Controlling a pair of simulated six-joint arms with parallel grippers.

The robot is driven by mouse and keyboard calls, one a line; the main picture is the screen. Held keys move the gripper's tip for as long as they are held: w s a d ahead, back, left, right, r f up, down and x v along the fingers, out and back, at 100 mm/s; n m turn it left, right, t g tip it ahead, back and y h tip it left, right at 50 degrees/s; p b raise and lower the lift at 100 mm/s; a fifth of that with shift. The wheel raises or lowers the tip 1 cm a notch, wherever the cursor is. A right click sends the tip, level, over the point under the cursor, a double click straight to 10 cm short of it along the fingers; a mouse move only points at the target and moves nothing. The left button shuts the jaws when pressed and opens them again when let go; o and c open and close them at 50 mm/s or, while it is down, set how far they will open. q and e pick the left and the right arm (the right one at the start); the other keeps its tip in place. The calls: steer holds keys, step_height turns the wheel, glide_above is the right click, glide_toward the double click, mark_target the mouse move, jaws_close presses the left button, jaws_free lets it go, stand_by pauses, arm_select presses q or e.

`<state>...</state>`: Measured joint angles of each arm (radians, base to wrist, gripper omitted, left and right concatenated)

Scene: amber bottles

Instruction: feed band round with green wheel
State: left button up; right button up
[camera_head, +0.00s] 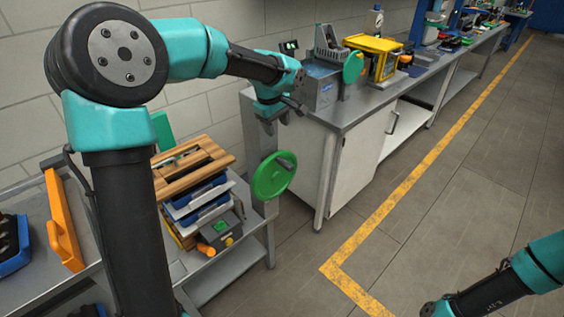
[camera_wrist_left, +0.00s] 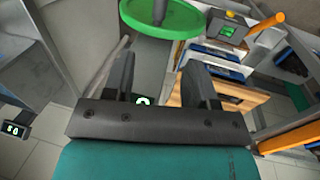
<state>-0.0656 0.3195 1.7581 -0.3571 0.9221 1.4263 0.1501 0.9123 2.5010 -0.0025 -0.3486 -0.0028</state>
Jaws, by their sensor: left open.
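A green wheel (camera_head: 264,180) stands on edge at the right end of the near bench in the head view. It also shows at the top of the left wrist view (camera_wrist_left: 165,25). My left gripper (camera_head: 283,117) is above the wheel and apart from it, pointing down. In the left wrist view my left gripper's fingers (camera_wrist_left: 159,78) are spread, with nothing held between them. I cannot make out a band around the wheel. My right arm enters at lower right, and its gripper is not clearly in view.
Beside the wheel is a stack of wooden boards (camera_head: 190,160) and blue trays, with a small green-screened box (camera_head: 219,229). An orange bar (camera_head: 62,225) stands at left. Another green wheel (camera_head: 353,67) is on a far-bench machine. The floor at right is clear.

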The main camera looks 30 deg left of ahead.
mark_target(284, 162)
arm_select(q)
steer(key=shift+a+r, duration=0.1)
steer(key=shift+r, duration=0.15)
steer(key=shift+f, duration=0.1)
steer(key=w+f, duration=0.1)
steer(key=f, duration=0.4)
steer(key=w+f, duration=0.1)
steer(key=f, duration=0.5)
steer(key=w+d+f, duration=0.1)
steer(key=f, duration=0.5)
steer(key=shift+d, duration=0.1)
steer(key=shift+c, duration=0.2)
jaws_close()
